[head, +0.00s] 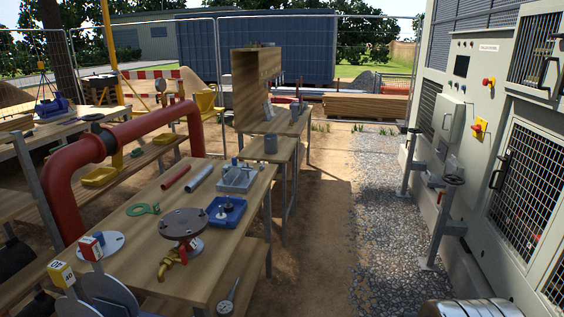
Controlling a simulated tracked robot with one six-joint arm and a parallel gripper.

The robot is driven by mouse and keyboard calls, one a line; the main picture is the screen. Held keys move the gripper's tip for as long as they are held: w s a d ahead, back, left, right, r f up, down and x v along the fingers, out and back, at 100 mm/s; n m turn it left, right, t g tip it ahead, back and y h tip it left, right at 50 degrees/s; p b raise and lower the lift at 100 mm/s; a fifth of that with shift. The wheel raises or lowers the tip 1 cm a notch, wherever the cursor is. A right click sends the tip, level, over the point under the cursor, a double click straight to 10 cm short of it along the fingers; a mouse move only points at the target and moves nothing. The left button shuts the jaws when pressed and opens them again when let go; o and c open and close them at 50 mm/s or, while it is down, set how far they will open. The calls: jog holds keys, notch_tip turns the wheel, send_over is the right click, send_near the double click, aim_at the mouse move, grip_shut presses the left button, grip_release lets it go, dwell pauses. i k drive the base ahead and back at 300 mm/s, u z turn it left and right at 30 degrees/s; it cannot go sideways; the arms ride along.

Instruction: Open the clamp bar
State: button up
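No part that I can name with certainty as the clamp bar shows in the head view. The grey chiller cabinet (478,150) stands along the right side. It has mesh-covered doors with dark handles, one handle (500,170) on the lower mesh door (526,185) and one on the upper mesh panel (530,45). A small grey box (448,120) is mounted on the cabinet's front. A red and yellow switch (479,127) sits beside it. The doors look closed. My gripper is not in view.
A wooden workbench (225,235) with flanges, tubes, a blue tray (226,211) and a gauge stands left. A red pipe (130,132) rises behind it. Valve stands (440,215) rise before the cabinet. The gravel strip (375,210) and dirt between bench and cabinet are mostly clear.

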aim_at(234, 164)
jog(key=u, duration=0.05)
jog(key=i, duration=3.6)
jog(key=u, duration=1.5)
